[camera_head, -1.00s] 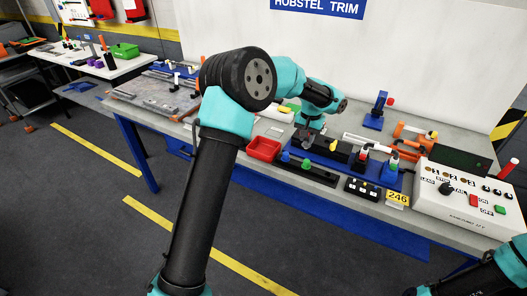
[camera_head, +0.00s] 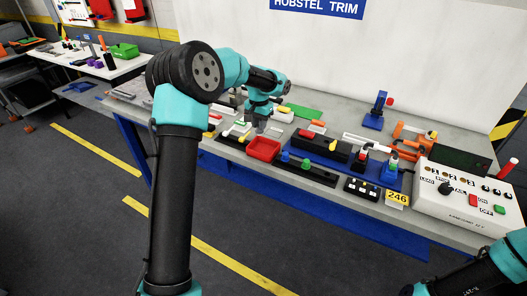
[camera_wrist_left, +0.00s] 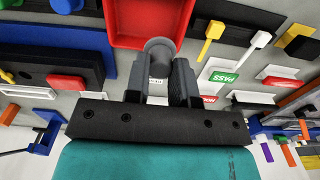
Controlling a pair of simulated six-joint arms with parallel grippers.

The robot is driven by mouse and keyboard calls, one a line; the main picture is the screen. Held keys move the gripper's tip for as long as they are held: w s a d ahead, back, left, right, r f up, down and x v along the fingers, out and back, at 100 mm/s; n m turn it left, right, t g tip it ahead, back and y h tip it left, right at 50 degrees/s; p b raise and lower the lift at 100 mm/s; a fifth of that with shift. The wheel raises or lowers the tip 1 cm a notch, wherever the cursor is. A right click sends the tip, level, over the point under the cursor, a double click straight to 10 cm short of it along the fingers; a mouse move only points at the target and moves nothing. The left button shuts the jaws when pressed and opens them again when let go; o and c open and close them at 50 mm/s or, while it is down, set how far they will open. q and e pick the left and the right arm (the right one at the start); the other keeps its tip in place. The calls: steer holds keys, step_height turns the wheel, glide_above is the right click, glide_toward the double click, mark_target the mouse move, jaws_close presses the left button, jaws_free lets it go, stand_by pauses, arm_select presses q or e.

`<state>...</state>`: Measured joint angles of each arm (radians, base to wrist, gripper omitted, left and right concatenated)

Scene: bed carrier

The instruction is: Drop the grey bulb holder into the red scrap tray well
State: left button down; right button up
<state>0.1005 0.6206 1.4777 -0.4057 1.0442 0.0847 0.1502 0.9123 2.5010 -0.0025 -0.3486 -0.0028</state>
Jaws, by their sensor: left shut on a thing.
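My left gripper (camera_head: 260,127) hangs over the workbench, just behind and left of the red scrap tray (camera_head: 264,156) in the head view. In the left wrist view its fingers (camera_wrist_left: 162,82) are shut on the grey bulb holder (camera_wrist_left: 158,47), a small rounded grey piece at the fingertips. There the holder overlaps the near rim of the red tray (camera_wrist_left: 112,36), whose visible well looks empty. The height of the holder above the tray is hard to tell. My right gripper is out of view; only right arm links show at lower right.
A dark fixture strip (camera_head: 305,172) with blue and green knobs lies right of the tray. Behind it is a black block (camera_head: 322,146) on a blue base. A white control box (camera_head: 465,205) stands at the right. PASS-labelled pieces (camera_wrist_left: 222,77) lie near the gripper.

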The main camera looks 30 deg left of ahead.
mark_target(260, 135)
arm_select(q)
steer(key=shift+f, duration=0.1)
steer(key=shift+f, duration=2.95)
steer(key=c, duration=0.9)
jaws_free()
steer(key=shift+r, duration=0.15)
step_height(260, 135, up, 17)
steer(key=shift+r, duration=0.1)
